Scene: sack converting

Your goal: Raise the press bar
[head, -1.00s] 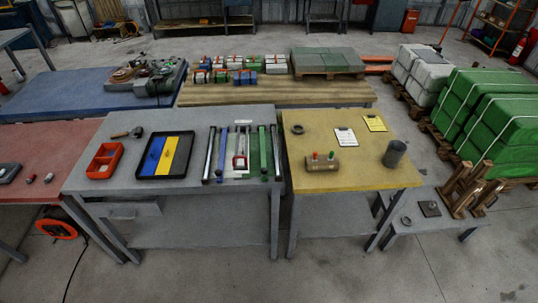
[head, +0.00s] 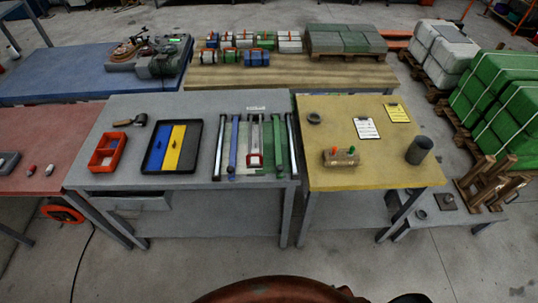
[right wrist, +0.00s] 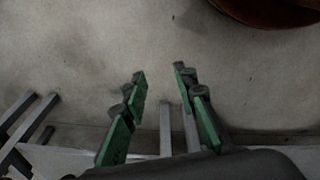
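The frame with the long bars (head: 221,150) lies on the grey table (head: 190,105). It has silver rails at its sides, a blue bar (head: 234,146), a green bar (head: 275,146) and a grey middle piece with a red-edged end (head: 254,159). I cannot tell which part is the press bar; all of them look low and flat along the table. My right gripper (right wrist: 159,76) shows in the right wrist view with its green-padded fingers apart and nothing between them, above bare floor. It is away from the bars. My left gripper is not in view.
On the grey table are a black tray (head: 148,158) with blue and yellow panels, a red bin (head: 104,153) and a hammer (head: 131,120). The yellow table (head: 375,178) on the right holds clipboards, a block and a dark cylinder (head: 419,149). Open floor lies in front.

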